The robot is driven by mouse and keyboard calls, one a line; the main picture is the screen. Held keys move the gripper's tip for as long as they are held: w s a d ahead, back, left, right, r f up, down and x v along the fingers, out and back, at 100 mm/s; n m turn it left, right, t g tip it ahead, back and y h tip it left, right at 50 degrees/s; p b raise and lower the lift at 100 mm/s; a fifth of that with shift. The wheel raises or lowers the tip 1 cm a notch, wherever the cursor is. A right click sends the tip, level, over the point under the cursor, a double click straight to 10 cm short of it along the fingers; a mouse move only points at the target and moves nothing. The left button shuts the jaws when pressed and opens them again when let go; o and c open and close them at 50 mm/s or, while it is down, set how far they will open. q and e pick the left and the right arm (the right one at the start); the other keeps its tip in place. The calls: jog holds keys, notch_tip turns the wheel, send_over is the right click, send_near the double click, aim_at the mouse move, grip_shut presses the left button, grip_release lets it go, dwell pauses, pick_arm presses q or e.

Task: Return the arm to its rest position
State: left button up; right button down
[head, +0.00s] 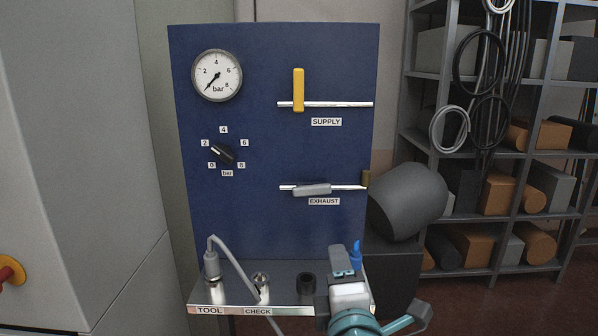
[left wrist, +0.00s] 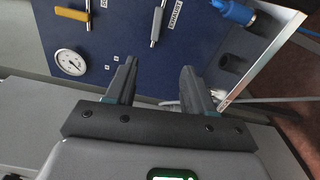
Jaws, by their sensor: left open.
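My left gripper (head: 342,264) is low in the head view, in front of the right end of the panel's ledge. In the left wrist view its two dark fingers (left wrist: 158,82) stand apart, with nothing held between them. Behind them is the blue panel (head: 265,225). The yellow SUPPLY handle (head: 298,90) stands upright across its pipe. The grey EXHAUST handle (head: 312,190) lies along its pipe. The gauge (head: 217,75) needle points low left, near zero. The black knob (head: 222,152) has its white mark toward the 2. My right gripper is out of view.
The ledge (head: 225,295) carries a grey hose plug (head: 212,262) at TOOL, a metal fitting (head: 261,280) at CHECK and a black socket (head: 306,284). A blue connector (head: 356,255) is close behind my gripper. A dark tank (head: 408,200) and loaded shelves (head: 500,150) stand right.

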pick_arm(q)
jog(key=w+a+f+n+g+y, duration=0.1)
jog(key=w+a+f+y, duration=0.1)
jog(key=w+a+f, duration=0.3)
jog(key=w+a+f+g+y, duration=0.2)
jog(key=a+f, duration=0.5)
jog(key=a, duration=0.1)
jog(key=s+a+f+m+g, duration=0.15)
jog(key=a+f, duration=0.35)
jog(key=f, duration=0.5)
jog(key=a+f+m+g, duration=0.2)
jog(key=a+f, duration=0.4)
jog(key=f, duration=0.3)
jog(key=s+f+m+g+h, duration=0.6)
jog(key=s+f+m+g, duration=0.15)
jog(key=s+f, duration=1.2)
jog(key=s+d+m+g+h, duration=0.2)
jog(key=s+d+m+g, duration=0.1)
jog(key=s+d+m, duration=0.2)
jog(key=s+m, duration=0.2)
jog(key=s, duration=0.2)
jog(key=shift+s+d+m+h, duration=0.15)
jog(key=shift+d+m+h, duration=0.1)
jog(key=shift+m+h, duration=0.05)
